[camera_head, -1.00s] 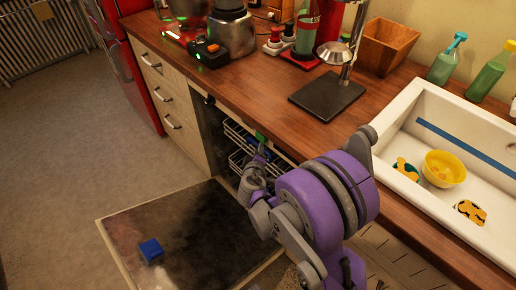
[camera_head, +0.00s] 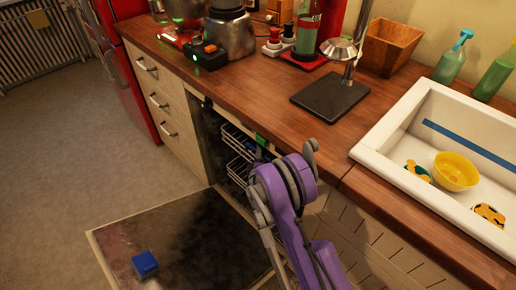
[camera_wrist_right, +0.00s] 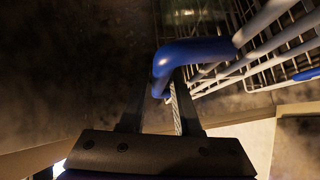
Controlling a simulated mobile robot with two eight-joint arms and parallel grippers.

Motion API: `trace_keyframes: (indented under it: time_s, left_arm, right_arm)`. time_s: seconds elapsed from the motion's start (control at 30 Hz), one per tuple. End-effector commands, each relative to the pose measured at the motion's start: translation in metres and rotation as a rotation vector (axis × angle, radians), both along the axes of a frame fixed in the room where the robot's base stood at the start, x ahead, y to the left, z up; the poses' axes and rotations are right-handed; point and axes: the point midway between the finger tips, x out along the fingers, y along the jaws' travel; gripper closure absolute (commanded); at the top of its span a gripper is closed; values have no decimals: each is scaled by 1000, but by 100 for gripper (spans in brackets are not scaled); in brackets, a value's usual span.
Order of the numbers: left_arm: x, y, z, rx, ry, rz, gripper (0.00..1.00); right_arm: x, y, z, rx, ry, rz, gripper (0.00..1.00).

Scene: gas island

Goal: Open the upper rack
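The dishwasher stands open under the counter, its dark door (camera_head: 190,225) folded down flat. The upper rack (camera_head: 237,138) shows as a wire edge inside the opening, partly hidden by my right arm. In the right wrist view a blue handle (camera_wrist_right: 195,52) crosses the front of a grey wire rack (camera_wrist_right: 260,45). My right gripper (camera_wrist_right: 165,82) has its fingers apart, with the handle's bent end at or between the fingertips. I cannot tell whether they touch it. In the head view the fingers are hidden behind my arm. My left gripper is out of view.
A lower rack (camera_head: 240,170) sits beneath the upper one. A blue block (camera_head: 145,264) is on the open door. The wooden counter (camera_head: 240,75) overhangs the opening. Drawers (camera_head: 160,100) stand to the left, a white sink (camera_head: 395,135) to the right. Floor on the left is clear.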

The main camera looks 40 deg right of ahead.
Motion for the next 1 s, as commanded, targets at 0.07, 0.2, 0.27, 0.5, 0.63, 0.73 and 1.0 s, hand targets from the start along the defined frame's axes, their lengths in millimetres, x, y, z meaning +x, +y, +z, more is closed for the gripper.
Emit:
trace_keyframes:
  time_s: [0.07, 0.2, 0.27, 0.5, 0.63, 0.73, 1.0]
  left_arm:
    - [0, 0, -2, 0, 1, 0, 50]
    - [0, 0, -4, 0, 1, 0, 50]
    - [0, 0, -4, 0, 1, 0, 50]
    - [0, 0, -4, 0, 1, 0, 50]
    - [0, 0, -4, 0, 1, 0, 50]
    - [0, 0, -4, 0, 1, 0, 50]
    - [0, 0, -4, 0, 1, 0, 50]
  right_arm:
    - [10, -8, -3, 0, 0, 0, 69]
    - [20, -17, -4, 1, -1, 0, 69]
    - [23, -19, -5, 1, -1, 0, 69]
    - [24, -20, -4, 2, -1, 0, 69]
    - [24, -20, -4, 2, -1, 0, 79]
    - [24, -20, -4, 1, 0, 0, 97]
    - [24, -20, -4, 1, 0, 0, 100]
